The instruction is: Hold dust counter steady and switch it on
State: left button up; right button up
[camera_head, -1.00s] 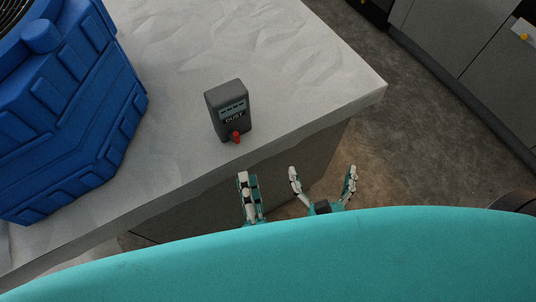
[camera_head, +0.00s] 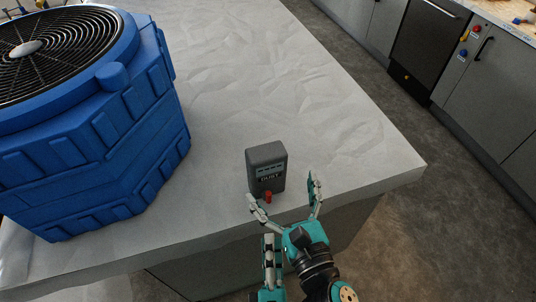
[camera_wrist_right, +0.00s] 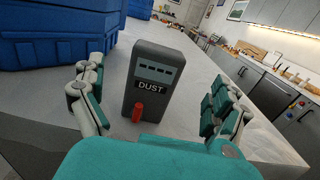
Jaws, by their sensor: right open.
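The dust counter (camera_head: 266,165) is a dark grey upright box with a DUST label and a small display. It stands on the worktop near its front edge. Its red switch (camera_head: 268,197) sticks out low on the front and also shows in the right wrist view (camera_wrist_right: 137,113). My right gripper (camera_head: 283,190) is open and empty just in front of the counter. In the right wrist view the counter (camera_wrist_right: 152,80) stands between its spread fingers, with gaps at both sides. My left gripper (camera_head: 268,245) is lower, in front of the table edge, seen edge-on, so its opening is unclear.
A big blue fan unit (camera_head: 120,145) with a round black grille stands on the left of the worktop (camera_head: 320,110). The worktop right of and behind the counter is clear. Grey cabinets (camera_head: 490,110) stand across the floor at the right.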

aim_at(270, 163)
jog(key=x, duration=1)
jog(key=shift+f, duration=0.1)
jog(key=c, duration=1.1)
jog(key=shift+c, duration=0.4)
